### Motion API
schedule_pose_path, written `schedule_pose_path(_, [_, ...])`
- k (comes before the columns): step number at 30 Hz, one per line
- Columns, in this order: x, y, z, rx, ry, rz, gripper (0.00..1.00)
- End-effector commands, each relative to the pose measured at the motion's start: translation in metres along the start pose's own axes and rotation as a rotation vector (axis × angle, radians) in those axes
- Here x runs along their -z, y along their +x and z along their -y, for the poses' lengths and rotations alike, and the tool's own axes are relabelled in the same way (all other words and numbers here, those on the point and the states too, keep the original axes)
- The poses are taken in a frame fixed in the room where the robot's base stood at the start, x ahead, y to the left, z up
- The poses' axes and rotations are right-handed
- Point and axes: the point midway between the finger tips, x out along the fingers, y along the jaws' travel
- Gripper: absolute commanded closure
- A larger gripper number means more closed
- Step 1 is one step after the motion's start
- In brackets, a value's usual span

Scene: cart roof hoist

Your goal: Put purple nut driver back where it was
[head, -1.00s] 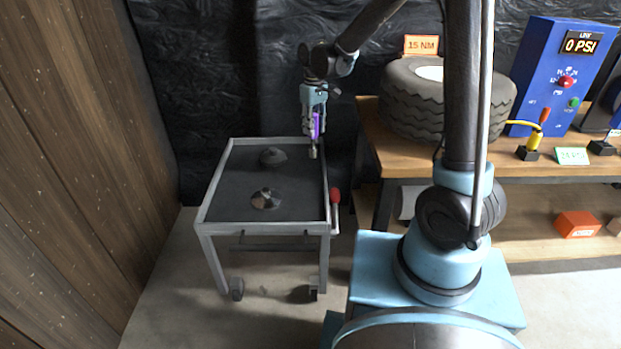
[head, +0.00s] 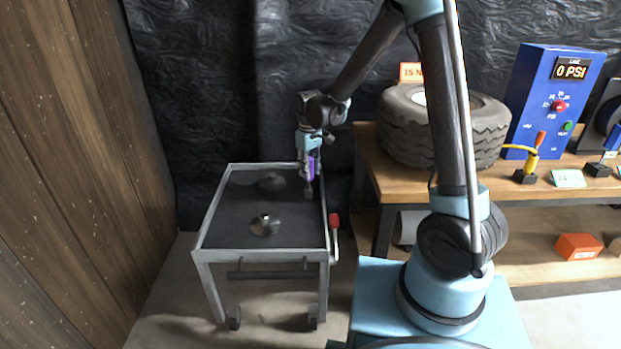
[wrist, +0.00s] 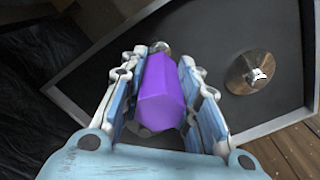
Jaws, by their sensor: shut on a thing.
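The purple nut driver (head: 309,168) is held upright in my gripper (head: 309,172), its shaft pointing down. In the wrist view the purple handle (wrist: 165,92) sits between the two fingers of my gripper (wrist: 162,85), which are shut on it. In the head view the driver is over the right part of the grey cart's tray (head: 235,205), near its back right. I cannot tell whether the shaft tip touches the tray. The gripper hides part of the handle.
A red-knobbed lever (head: 334,221) is at the cart's right side. The workbench (head: 388,170) with a tyre (head: 404,128) and a blue gauge box (head: 550,95) is to the right.

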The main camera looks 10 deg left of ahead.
Motion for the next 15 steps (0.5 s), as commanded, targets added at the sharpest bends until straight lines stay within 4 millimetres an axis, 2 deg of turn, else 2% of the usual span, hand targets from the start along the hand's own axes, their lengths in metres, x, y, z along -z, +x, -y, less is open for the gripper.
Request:
schedule_pose_path(7, [0.0, 0.03, -0.001, 0.0, 0.0, 0.0, 1.0])
schedule_pose_path(15, [0.0, 0.033, -0.001, 0.0, 0.001, 0.0, 1.0])
